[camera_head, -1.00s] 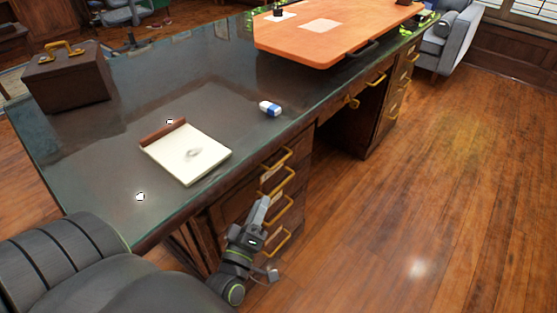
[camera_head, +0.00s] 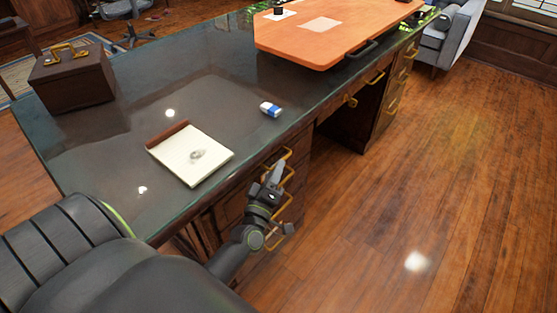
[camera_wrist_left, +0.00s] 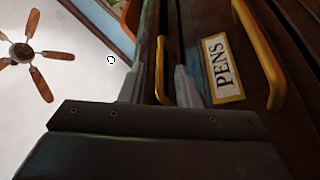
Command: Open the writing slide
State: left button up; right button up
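The wooden desk's near pedestal has a column of brass handles. The topmost handle (camera_head: 279,157), on the thin front under the desktop that appears to be the writing slide, also shows in the left wrist view (camera_wrist_left: 162,72). My left gripper (camera_head: 277,173) is at the pedestal front. In the left wrist view its fingers (camera_wrist_left: 158,80) are apart, with the top handle showing between them; I cannot tell whether they touch it. The drawer beside it has a "PENS" label (camera_wrist_left: 222,68) and its own brass handle (camera_wrist_left: 262,55). The slide looks flush with the desk. My right gripper is not in view.
On the glass desktop (camera_head: 130,150) are a notepad (camera_head: 200,158), a blue-and-white eraser (camera_head: 270,109), a brown box (camera_head: 73,82) and an orange board (camera_head: 330,35). The wood floor (camera_head: 420,180) in front of the drawers is clear.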

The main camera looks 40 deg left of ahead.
pick_arm(q)
jog(key=shift+x, duration=1.4)
grip_shut()
